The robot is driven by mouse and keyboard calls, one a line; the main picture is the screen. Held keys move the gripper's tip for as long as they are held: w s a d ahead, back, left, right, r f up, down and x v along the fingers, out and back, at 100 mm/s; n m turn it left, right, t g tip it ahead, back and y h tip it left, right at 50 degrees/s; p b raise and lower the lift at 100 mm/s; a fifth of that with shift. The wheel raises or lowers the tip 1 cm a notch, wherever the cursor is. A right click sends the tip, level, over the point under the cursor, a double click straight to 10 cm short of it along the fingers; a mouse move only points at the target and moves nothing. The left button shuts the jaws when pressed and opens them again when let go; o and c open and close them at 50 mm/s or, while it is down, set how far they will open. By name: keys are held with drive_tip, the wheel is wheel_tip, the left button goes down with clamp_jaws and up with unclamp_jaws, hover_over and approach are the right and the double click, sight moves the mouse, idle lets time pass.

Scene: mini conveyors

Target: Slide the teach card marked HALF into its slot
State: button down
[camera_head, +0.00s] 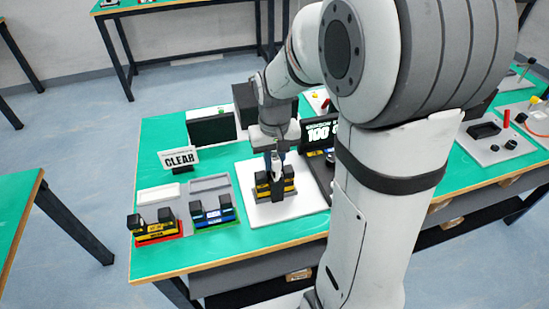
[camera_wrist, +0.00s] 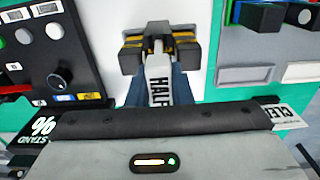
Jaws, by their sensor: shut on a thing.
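The white card marked HALF (camera_wrist: 157,78) is between the blue fingers of my gripper (camera_wrist: 160,92) in the wrist view, its lettering running along its length. Its far end reaches the middle gap of a black and yellow unit (camera_wrist: 132,58). In the head view my gripper (camera_head: 274,160) points down over this unit (camera_head: 289,187), which stands on a white plate (camera_head: 262,211). The card is hard to make out there. The slot itself is hidden, so I cannot tell whether the card's tip is inside it or just above it.
A CLEAR sign (camera_head: 180,158) stands to the left. A yellow-black module (camera_head: 155,229) on a red base and a blue-black one (camera_head: 213,214) on a green base sit at front left. A black 100 display (camera_head: 318,133) and a knobbed panel (camera_wrist: 88,55) stand close beside the unit.

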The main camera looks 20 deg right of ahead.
drive_tip(key=shift+f+b, duration=0.45)
drive_tip(key=shift+f, duration=0.25)
drive_tip(key=shift+f, duration=0.15)
drive_tip(key=c, duration=1.2)
unclamp_jaws()
wheel_tip(320, 180, up, 8)
drive_tip(key=shift+f, duration=0.1)
